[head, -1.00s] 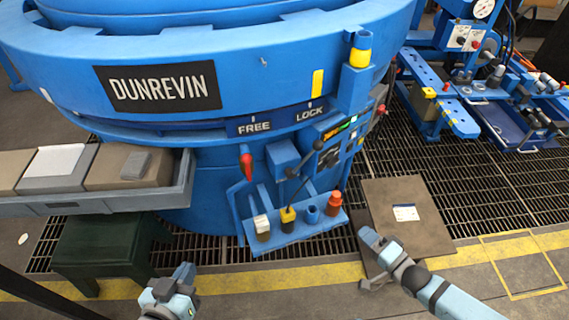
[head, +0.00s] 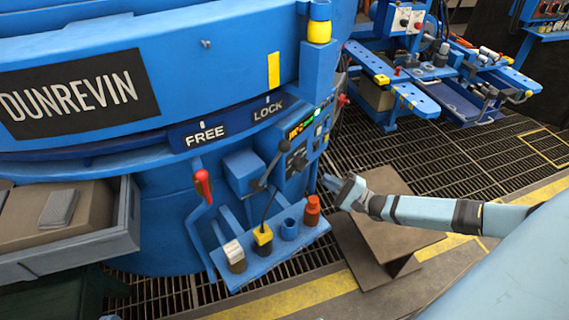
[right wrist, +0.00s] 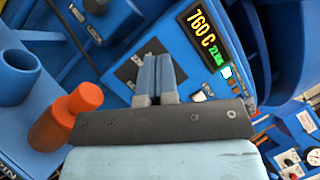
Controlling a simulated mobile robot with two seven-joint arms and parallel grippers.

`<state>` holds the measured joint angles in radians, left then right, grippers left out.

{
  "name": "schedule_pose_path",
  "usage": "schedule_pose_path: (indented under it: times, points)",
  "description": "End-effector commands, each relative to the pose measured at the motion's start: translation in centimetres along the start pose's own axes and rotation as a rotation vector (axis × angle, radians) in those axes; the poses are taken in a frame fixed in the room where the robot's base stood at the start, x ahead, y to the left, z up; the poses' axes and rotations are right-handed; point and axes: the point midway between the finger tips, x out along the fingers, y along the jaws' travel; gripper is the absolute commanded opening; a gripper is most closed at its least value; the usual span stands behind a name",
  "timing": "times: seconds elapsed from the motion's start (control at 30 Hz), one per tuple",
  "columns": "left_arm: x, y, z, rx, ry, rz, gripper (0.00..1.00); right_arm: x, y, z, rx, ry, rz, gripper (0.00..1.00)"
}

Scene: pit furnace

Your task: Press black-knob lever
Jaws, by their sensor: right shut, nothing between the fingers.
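The black-knob lever (head: 286,147) is on the front of the blue furnace. Its thin rod slants up to a round black knob, and a second dark ball (head: 258,185) shows lower down. A black ball also shows at the top of the right wrist view (right wrist: 96,5). My right gripper (head: 328,184) is shut and empty, right of the lever and apart from it, beside the red-orange fitting. In the right wrist view its fingers (right wrist: 156,75) lie together in front of the control panel. My left gripper is not clearly visible.
A red-handled lever (head: 203,184) stands left of the knob. A blue shelf (head: 275,258) below carries a yellow-collared lever base, a white-topped block and a red-orange fitting (head: 312,210). The display (right wrist: 203,37) reads 760 C. A brown plate (head: 385,180) lies right, over grating.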

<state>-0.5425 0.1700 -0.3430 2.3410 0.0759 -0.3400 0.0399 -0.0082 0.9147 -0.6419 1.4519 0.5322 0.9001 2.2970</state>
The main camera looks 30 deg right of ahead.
Motion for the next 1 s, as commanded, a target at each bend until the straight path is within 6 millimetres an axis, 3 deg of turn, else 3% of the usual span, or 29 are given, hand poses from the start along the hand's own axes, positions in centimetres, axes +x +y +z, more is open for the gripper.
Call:
schedule_pose_path:
  times: [0.27,0.67,0.8,1.0]
  points:
    - [0.1,0.2,-0.4,-0.004,0.031,0.01,0.0,2.3,0.1,0.0,0.0,-0.002,-0.004,0.0]
    - [0.3,1.4,-2.5,-0.028,0.155,0.053,0.0,10.6,0.1,0.2,0.0,-0.003,-0.004,0.0]
    - [0.2,1.8,-3.6,-0.027,0.193,0.068,0.0,11.9,0.1,1.8,0.0,-0.002,-0.002,0.0]
    - [0.3,2.0,-4.0,-0.021,0.207,0.082,0.0,12.8,0.1,2.8,-0.001,0.0,0.0,0.0]
